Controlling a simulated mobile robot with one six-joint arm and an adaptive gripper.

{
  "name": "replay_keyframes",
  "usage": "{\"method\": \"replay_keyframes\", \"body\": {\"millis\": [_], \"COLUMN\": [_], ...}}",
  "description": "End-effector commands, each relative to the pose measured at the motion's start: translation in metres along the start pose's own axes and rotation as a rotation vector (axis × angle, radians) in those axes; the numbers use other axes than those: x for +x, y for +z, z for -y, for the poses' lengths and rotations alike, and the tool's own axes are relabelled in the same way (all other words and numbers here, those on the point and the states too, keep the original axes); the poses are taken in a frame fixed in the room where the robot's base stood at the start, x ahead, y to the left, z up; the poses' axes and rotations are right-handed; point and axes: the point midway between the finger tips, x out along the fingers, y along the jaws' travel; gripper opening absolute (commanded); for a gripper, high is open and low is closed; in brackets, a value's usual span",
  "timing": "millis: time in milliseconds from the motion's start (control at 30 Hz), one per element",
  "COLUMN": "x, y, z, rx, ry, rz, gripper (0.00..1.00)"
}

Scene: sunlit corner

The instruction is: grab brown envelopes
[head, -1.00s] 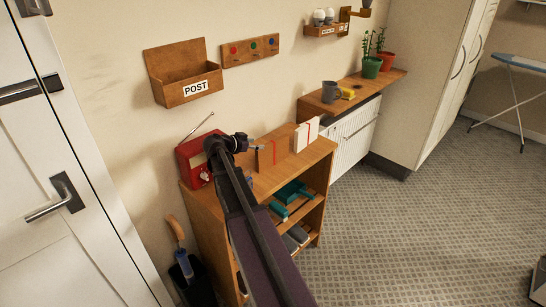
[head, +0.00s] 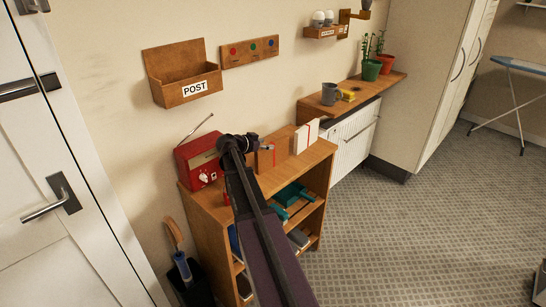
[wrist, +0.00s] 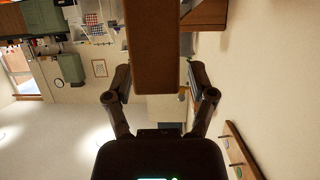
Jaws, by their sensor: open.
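The brown envelopes (head: 267,159) stand upright as a bundle with a red band on the wooden shelf top. My gripper (head: 266,148) is at their left side in the head view and partly covers them. In the wrist view my gripper (wrist: 160,84) is open, with one finger on each side of the brown bundle (wrist: 153,45). The near end of the bundle reaches in between the fingertips. I cannot tell whether either finger touches it.
A white bundle (head: 306,136) with a red band stands just right of the brown one. A red radio (head: 199,160) with a raised aerial is to the left. A wooden POST box (head: 184,75) hangs on the wall above. The shelf top's (head: 285,175) front is bare.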

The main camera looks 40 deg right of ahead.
Motion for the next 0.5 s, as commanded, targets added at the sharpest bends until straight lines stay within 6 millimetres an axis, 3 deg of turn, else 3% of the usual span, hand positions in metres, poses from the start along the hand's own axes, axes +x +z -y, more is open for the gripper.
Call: {"method": "replay_keyframes", "body": {"millis": [200,500], "x": [0.022,0.025], "y": [0.001,0.0], "z": [0.0,0.0], "rx": [0.001,0.0], "ry": [0.001,-0.001], "rz": [0.0,0.0], "gripper": [0.71,0.71]}}
